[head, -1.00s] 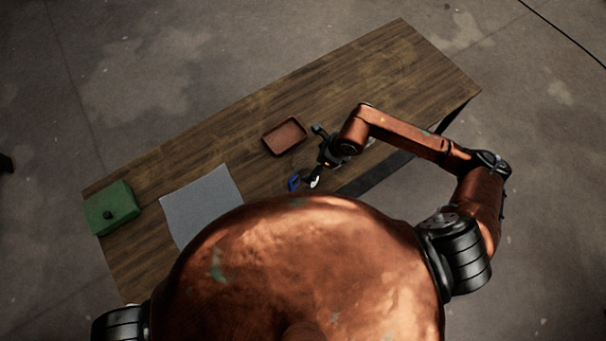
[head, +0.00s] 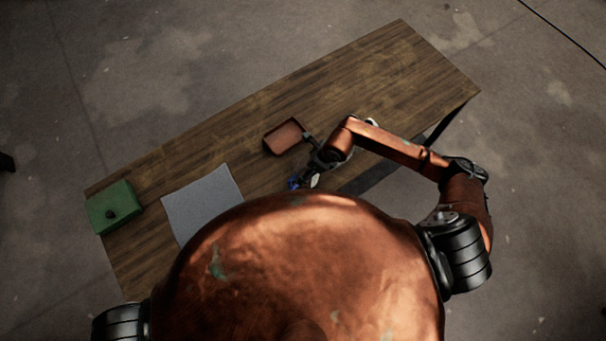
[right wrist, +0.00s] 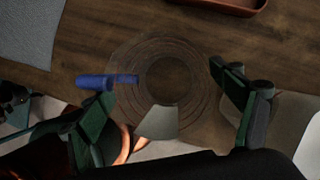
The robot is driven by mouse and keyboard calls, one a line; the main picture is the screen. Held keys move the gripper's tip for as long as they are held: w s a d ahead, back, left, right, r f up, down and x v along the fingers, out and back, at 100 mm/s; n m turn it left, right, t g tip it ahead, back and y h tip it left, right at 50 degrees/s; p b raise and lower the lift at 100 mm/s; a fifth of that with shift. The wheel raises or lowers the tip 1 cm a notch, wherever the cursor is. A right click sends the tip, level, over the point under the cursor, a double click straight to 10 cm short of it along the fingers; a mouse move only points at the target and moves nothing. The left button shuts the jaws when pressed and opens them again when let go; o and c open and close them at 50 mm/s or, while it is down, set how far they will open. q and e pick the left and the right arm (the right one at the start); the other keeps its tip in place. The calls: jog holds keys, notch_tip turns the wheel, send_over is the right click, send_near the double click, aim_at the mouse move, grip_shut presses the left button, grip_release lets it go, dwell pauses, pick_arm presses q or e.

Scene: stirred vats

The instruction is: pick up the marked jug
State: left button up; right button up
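A clear jug (right wrist: 168,82) with a blue handle (right wrist: 95,81) shows from above in the right wrist view, as faint rings over the wooden table. A pale patch (right wrist: 157,122) shows at its near side; I cannot tell whether it is a mark on the jug. The blue handle also shows in the head view (head: 294,183), beside my right gripper (head: 307,160). In the right wrist view, my right gripper (right wrist: 166,105) is open, its fingers apart on either side of the jug. I see no firm contact. My left gripper is out of view.
A reddish-brown tray (head: 286,137) lies just beyond the right gripper. A grey mat (head: 203,203) and a green box with a dark knob (head: 113,207) are to the left. The far right of the wooden table (head: 400,70) is clear.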

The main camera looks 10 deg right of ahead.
jog(key=c, duration=1.5)
jog(key=shift+r, duration=0.1)
